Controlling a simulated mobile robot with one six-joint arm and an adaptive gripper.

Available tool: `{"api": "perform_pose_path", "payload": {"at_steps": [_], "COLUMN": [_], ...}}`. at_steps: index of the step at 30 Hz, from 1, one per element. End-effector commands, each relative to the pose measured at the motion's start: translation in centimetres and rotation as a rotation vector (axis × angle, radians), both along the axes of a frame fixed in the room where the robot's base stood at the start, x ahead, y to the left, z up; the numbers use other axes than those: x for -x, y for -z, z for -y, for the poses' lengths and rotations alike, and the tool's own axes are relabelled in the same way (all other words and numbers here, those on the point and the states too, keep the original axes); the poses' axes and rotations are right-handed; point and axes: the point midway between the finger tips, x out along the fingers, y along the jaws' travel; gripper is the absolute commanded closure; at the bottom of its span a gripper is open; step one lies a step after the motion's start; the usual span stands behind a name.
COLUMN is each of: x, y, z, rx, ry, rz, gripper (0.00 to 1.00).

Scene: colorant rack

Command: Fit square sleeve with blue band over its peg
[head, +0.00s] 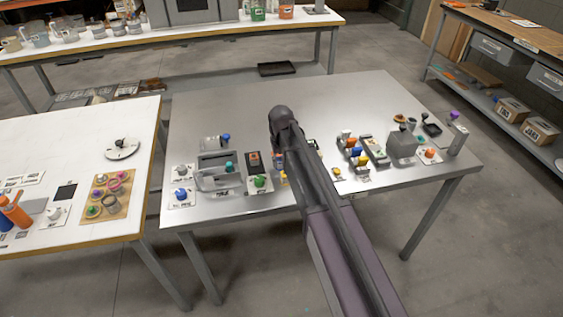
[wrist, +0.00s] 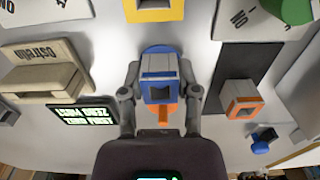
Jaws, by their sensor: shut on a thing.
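In the wrist view, my gripper (wrist: 159,78) is shut on a grey square sleeve with a blue band (wrist: 158,66), one finger at each side. The sleeve's square opening shows dark toward the camera. Orange parts (wrist: 150,134) show below the sleeve between the fingers; I cannot tell what they belong to. I cannot make out the sleeve's peg.
In the wrist view, an orange-banded square piece (wrist: 243,103) stands on a dark plate at right, near a blue knob (wrist: 261,143). A yellow square piece (wrist: 153,8) is at top. A beige block (wrist: 42,78) is left. The steel table's back (head: 220,100) is clear.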

Motion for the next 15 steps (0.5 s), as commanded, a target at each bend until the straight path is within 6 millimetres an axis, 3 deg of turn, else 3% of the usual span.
{"api": "perform_pose_path", "payload": {"at_steps": [5, 6, 10, 15], "x": [0.0, 0.0, 0.0, 0.0], "y": [0.07, 0.07, 0.07, 0.07], "z": [0.0, 0.0, 0.01, 0.01], "rx": [0.0, 0.0, 0.0, 0.0], "ry": [0.0, 0.0, 0.0, 0.0], "rz": [0.0, 0.0, 0.0, 0.0], "gripper": [0.85, 0.56, 0.19, 0.19]}}
